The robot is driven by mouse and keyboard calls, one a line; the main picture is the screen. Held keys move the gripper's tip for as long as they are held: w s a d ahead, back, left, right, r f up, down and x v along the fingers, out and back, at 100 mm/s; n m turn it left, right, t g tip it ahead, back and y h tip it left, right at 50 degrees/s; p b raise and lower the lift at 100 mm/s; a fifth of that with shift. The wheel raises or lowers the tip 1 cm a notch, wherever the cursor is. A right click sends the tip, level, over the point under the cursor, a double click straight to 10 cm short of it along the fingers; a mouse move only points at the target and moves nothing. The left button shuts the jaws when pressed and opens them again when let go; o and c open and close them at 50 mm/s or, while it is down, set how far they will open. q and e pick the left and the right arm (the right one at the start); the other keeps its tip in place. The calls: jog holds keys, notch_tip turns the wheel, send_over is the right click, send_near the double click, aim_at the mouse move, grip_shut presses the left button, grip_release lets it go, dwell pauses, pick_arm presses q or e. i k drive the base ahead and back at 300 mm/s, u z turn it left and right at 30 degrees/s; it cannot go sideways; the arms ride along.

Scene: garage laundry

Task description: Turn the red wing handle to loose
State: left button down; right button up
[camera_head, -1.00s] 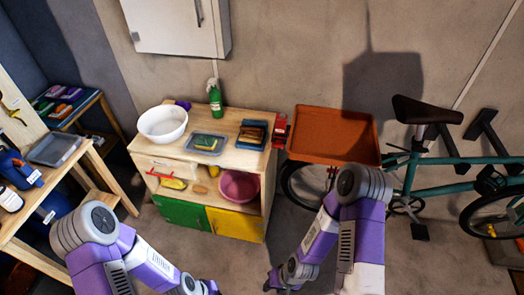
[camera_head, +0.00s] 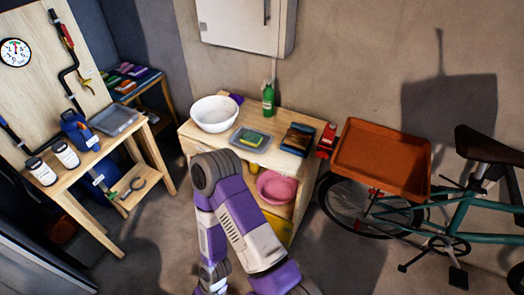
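I cannot clearly make out a wing handle. Small red parts show in a few places. A red piece (camera_head: 326,140) sits at the right end of the wooden cabinet, beside the orange tray. A red part (camera_head: 67,41) is on the black pipe at the upper left board. A small red part (camera_head: 373,194) is near the bicycle wheel. One of my arms, apparently the right, rises from the bottom centre in front of the cabinet. Its gripper is below the picture edge. My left gripper is out of view.
The orange tray (camera_head: 380,158) is above the bicycle wheel. A workbench (camera_head: 72,181) with bottles and a gauge (camera_head: 15,52) stand left. Floor between bench and cabinet is clear.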

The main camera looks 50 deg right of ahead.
aim_at(323, 154)
jog(key=u, duration=0.35)
jog(key=k, duration=1.4)
jog(key=z, duration=1.8)
jog(key=i, duration=0.3)
jog(key=z, duration=0.05)
